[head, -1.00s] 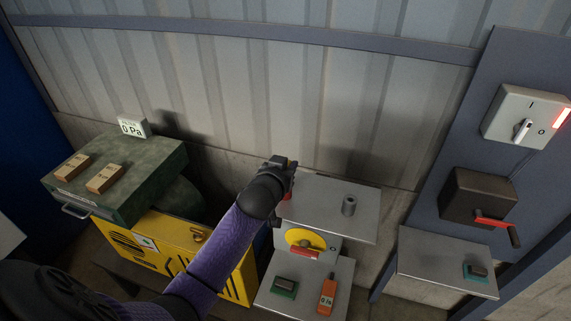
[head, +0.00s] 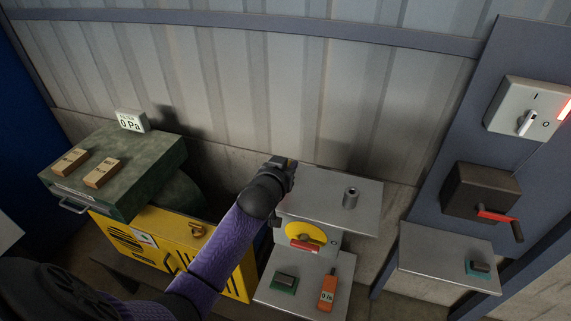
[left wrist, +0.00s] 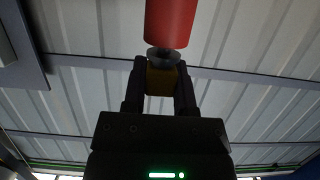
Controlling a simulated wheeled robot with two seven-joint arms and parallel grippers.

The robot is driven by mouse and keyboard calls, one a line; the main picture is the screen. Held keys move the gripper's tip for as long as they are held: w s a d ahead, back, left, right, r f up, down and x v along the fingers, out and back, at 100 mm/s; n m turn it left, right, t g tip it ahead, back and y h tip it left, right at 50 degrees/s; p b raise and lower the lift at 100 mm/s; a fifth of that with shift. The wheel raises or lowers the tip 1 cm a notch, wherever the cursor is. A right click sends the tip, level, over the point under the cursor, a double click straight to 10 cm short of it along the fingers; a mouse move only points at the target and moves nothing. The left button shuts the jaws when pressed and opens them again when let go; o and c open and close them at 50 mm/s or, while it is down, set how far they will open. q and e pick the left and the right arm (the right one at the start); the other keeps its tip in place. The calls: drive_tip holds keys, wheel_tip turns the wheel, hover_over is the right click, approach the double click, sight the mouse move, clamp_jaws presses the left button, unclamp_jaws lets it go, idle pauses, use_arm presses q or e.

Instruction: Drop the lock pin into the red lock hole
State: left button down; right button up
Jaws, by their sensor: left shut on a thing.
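My left gripper (head: 287,164) is above the back left corner of the upper grey shelf. In the left wrist view my left gripper (left wrist: 160,75) is shut on a yellow block-like part, which I take for the lock pin (left wrist: 161,80). A grey round collar and a red cylinder (left wrist: 170,22) line up just beyond the fingertips. I cannot tell whether the red cylinder joins the yellow part. A yellow disc (head: 297,233) with a red bar (head: 305,246) is on the stand below the shelf. I cannot make out a red hole. My right gripper is out of view.
A lower shelf holds a green-based block (head: 285,282) and an orange meter (head: 328,290). A yellow cabinet (head: 165,240) is at left; a switch box (head: 525,108) and a dark box (head: 478,195) are at right.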

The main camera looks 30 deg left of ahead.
use_arm(q)
drive_tip(key=shift+f, duration=0.25)
drive_tip(key=shift+c, duration=1.6)
unclamp_jaws()
drive_tip(key=v, duration=1)
drive_tip(key=shift+f, duration=0.1)
